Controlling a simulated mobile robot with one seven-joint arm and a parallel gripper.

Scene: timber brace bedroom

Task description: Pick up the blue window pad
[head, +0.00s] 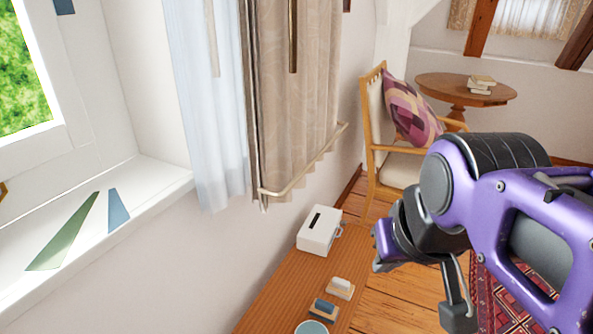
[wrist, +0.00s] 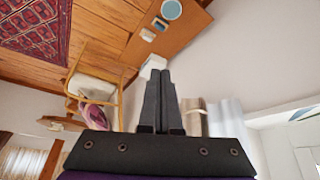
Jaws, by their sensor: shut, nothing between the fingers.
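A flat blue pad (head: 118,211) lies on the white windowsill (head: 160,184) at the left of the head view, beside a longer green wedge-shaped piece (head: 66,236). A smaller dark blue patch (head: 64,6) shows high on the window surround. In the wrist view my gripper (wrist: 161,72) is shut and empty, its two dark fingers side by side. In the head view my purple arm is at the right, well away from the sill; the fingertips are not clear there. The wrist view shows a small bluish shape (wrist: 301,114) by the sill at its right edge; I cannot tell which piece it is.
A wooden bench (head: 275,290) below the sill carries a white slotted box (head: 320,229), two small blocks and a round blue-topped thing (head: 311,328). Curtains (head: 292,100) hang beside the window. A chair (head: 375,130) and round table (head: 462,88) stand behind.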

